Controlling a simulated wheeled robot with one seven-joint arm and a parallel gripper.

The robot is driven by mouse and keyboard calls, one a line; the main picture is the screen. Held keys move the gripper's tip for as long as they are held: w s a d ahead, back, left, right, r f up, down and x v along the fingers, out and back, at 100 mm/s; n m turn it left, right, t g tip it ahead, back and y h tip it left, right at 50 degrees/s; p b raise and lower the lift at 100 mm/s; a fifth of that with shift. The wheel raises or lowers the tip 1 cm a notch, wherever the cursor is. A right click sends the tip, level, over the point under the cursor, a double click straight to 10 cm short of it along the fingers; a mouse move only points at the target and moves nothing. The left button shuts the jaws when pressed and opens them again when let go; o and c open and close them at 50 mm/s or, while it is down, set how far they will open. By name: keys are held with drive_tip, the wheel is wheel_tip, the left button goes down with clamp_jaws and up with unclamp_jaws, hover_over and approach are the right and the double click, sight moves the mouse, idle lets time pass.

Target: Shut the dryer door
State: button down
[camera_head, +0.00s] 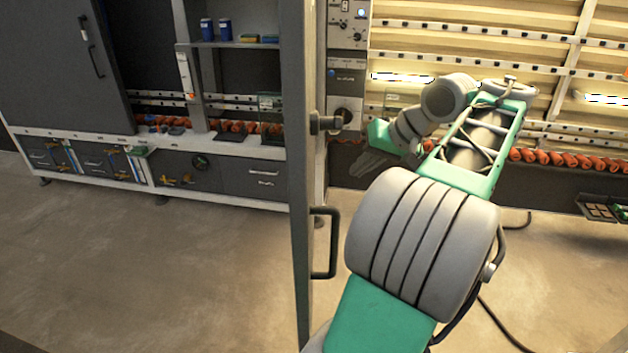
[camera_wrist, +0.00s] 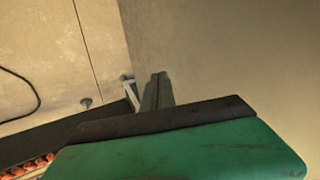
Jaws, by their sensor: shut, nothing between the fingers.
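The dryer door seems to be the tall dark panel (camera_head: 299,180) seen nearly edge-on in the head view, standing open. A dark bar handle (camera_head: 325,243) and a round knob or latch (camera_head: 325,124) stick out on its right side. My arm reaches up and away to the right of it. My gripper (camera_head: 360,167) is beyond the handle, to the right of the panel, with its grey fingers partly blended with the dark background. In the wrist view my gripper's fingers (camera_wrist: 157,90) are together and empty beyond the green housing. Whether they touch the door cannot be told.
A grey control column (camera_head: 347,60) stands right behind the panel. Shelving with blue cans (camera_head: 207,30) and low drawers (camera_head: 215,178) stand at left. Orange rollers (camera_head: 560,159) line the back wall. A cable (camera_head: 500,325) lies on the floor. Floor at left is clear.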

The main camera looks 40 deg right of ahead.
drive_tip(key=w+a+f+b, duration=0.3)
drive_tip(key=w+f, duration=0.4)
drive_tip(key=w, duration=0.1)
drive_tip(key=shift+a+f, duration=0.2)
drive_tip(key=shift+a, duration=0.2)
